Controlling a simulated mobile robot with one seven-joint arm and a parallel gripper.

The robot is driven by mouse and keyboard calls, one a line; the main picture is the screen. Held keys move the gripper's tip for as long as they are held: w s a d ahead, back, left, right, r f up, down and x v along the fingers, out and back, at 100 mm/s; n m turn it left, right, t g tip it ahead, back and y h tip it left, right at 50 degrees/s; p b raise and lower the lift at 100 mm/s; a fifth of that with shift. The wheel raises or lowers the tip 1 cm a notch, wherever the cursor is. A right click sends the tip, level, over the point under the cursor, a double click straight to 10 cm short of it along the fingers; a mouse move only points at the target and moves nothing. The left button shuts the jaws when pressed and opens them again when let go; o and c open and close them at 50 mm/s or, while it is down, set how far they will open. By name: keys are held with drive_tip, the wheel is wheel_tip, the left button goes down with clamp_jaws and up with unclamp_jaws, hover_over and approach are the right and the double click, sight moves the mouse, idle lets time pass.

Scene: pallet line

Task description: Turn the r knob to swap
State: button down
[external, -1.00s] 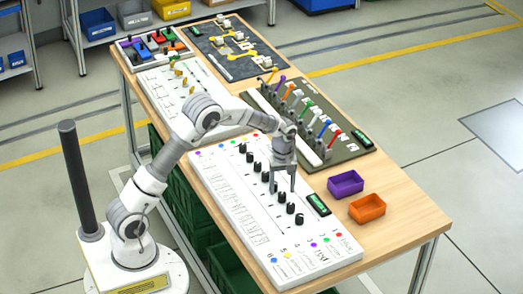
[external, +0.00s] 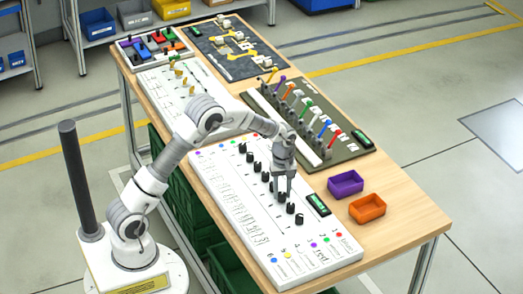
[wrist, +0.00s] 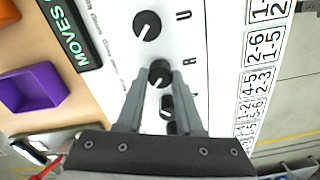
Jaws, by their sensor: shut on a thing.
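The white knob panel (external: 235,190) lies flat on the bench with a row of black knobs. My gripper (external: 281,196) points down over the right half of this row. In the wrist view, its two grey fingers (wrist: 161,84) stand on either side of one black knob (wrist: 160,73) and are shut on it. The letter printed beside this knob looks like an R, but it is rotated and small. A neighbouring knob (wrist: 147,25) with a white pointer line is clear of the fingers. Another knob (wrist: 168,107) shows between the fingers, partly hidden by the gripper body.
A green-lit display (external: 317,204) sits at the panel's edge. A purple bin (external: 345,184) and an orange bin (external: 367,208) stand to its right. A dark green board (external: 345,160) with coloured levers lies behind. The panel's printed side faces my base.

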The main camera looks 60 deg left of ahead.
drive_tip(key=shift+m, duration=0.3)
drive_tip(key=m, duration=0.3)
drive_tip(key=shift+m, duration=0.4)
drive_tip(key=m, duration=0.4)
drive_tip(key=shift+b, duration=0.35)
drive_tip(key=m, duration=0.5)
drive_tip(key=shift+d, duration=0.1)
drive_tip(key=shift+m, duration=1.8)
drive_tip(key=c, duration=0.5)
unclamp_jaws()
drive_tip(key=shift+c, duration=0.2)
